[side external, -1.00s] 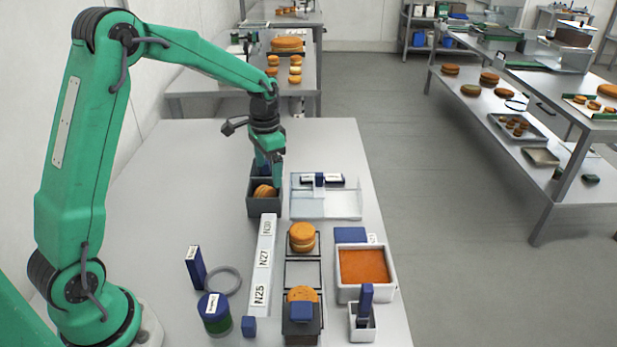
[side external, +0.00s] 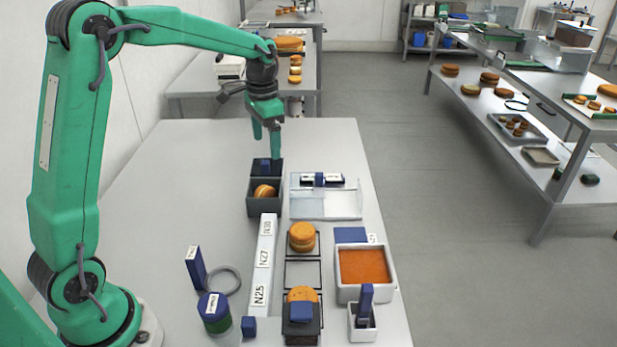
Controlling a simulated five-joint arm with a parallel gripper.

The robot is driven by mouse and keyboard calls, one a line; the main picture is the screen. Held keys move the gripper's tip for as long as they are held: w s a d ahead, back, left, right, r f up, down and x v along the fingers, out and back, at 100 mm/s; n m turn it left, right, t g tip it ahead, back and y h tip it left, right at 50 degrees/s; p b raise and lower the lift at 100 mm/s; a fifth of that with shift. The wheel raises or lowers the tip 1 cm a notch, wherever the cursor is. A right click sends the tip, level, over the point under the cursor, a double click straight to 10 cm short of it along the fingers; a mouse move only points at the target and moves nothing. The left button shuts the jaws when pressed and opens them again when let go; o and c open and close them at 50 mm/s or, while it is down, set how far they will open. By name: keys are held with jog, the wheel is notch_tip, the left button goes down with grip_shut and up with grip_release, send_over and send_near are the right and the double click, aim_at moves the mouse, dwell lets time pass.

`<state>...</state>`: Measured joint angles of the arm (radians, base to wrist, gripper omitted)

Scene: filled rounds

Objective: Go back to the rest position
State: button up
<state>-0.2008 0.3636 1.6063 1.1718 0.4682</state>
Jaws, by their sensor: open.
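My gripper (side external: 264,142) is open and empty. Its fingers point down above the dark lidded box with a blue knob (side external: 265,166), with what looks like a small gap. The grey bin (side external: 265,205) stands just in front of that box and holds an orange-brown filled round (side external: 264,191). Another filled round (side external: 302,237) sits in the black rack (side external: 303,272), and a further round (side external: 302,294) lies at the rack's near end, partly hidden by a blue block.
A clear tray (side external: 327,205) lies right of the bin. A white tub of orange filling (side external: 364,266) and a small white holder (side external: 363,322) stand at the right. A white label strip (side external: 263,258), a grey ring (side external: 223,281) and a blue-lidded jar (side external: 215,313) are nearer me. The table's left is clear.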

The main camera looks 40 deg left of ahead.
dwell(0.4)
jog(key=s+d+r+n+t, duration=0.1)
jog(key=s+d+r+t, duration=0.1)
jog(key=s, duration=0.6)
jog(key=s+d+r+n+t, duration=0.1)
jog(key=s+d, duration=0.3)
jog(key=s, duration=0.4)
jog(key=s+d+r+n+t, duration=0.1)
jog(key=s+d+r+t, duration=0.1)
jog(key=s, duration=0.6)
jog(key=shift+d+r+t, duration=0.3)
jog(key=shift+d+r, duration=0.1)
jog(key=shift+d, duration=0.3)
